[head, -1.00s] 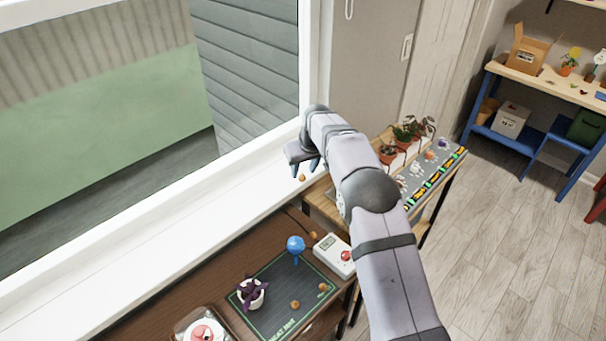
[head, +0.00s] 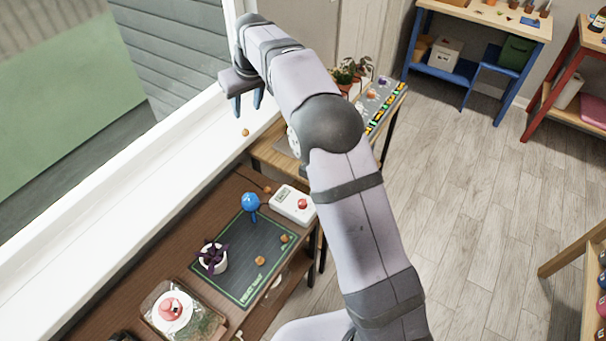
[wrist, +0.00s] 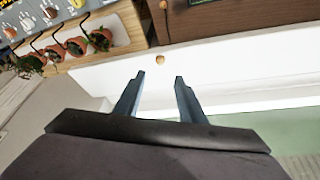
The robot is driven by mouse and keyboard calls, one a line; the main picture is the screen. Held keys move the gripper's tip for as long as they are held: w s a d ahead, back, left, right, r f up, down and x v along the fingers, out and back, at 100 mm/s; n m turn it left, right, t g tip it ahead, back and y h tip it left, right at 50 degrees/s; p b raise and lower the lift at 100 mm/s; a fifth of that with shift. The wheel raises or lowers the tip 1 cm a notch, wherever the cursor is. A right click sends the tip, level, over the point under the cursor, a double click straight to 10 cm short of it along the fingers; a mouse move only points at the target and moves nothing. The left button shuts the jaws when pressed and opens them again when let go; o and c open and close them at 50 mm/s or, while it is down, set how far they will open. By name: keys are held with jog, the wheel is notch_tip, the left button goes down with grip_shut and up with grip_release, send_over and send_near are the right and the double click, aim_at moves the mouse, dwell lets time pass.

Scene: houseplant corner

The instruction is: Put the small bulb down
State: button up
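A small round orange-brown bulb (head: 245,132) rests on the white windowsill near its room-side edge. It also shows in the wrist view (wrist: 160,60), just beyond the fingertips and between their lines. My gripper (head: 248,111) hangs above the sill, fingers pointing down, with a visible gap between it and the bulb. In the wrist view my gripper (wrist: 160,76) has its two fingers apart with nothing between them.
Below is a brown bench with a dark heat mat (head: 240,284), several similar bulbs (head: 260,260), a purple plant in a white pot (head: 212,258), a blue round-topped object (head: 251,202) and a white controller (head: 293,204). Potted plants (head: 343,77) stand behind my arm. The sill (head: 130,215) is mostly clear.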

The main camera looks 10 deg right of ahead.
jog(key=s+d+f+m+g, duration=0.1)
jog(key=s+d+f, duration=0.2)
jog(key=s, duration=1)
jog(key=s+d+f+m+g+h, duration=0.1)
jog(key=s+d+f, duration=0.3)
jog(key=s, duration=0.9)
jog(key=s+d+f+m+g, duration=0.2)
jog(key=s+d+f, duration=0.2)
jog(key=s, duration=0.9)
jog(key=d, duration=0.3)
jog(key=shift+s+f+m, duration=0.15)
jog(key=shift+f+m, duration=0.05)
jog(key=shift+m, duration=0.1)
